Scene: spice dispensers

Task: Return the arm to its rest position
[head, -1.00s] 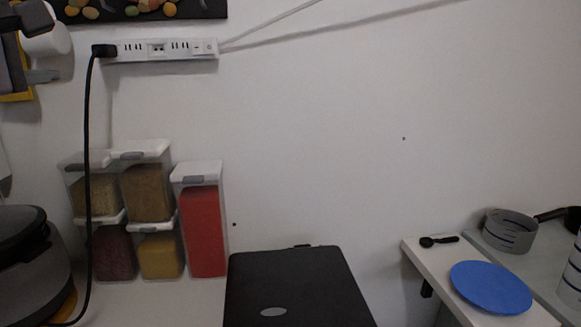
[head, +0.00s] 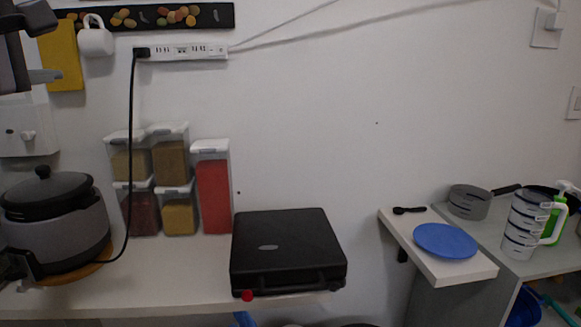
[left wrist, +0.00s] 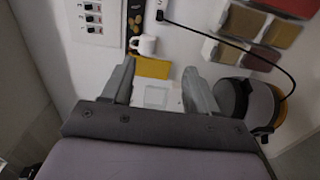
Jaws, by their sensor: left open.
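My left gripper (left wrist: 160,88) shows in the left wrist view with its two grey fingers apart and nothing between them. In the head view my left gripper (head: 50,78) is at the top left edge, raised in front of the wall and partly cut off by the frame. The yellow board and the white mug (head: 97,38) hang behind and beside it. I cannot see my right gripper in either view.
A cooker (head: 55,225) stands at the left of the counter. Stacked spice dispensers (head: 170,165) and a black case (head: 285,250) stand to its right. A blue plate (head: 445,241) lies on a shelf at the right. The wall's middle is clear.

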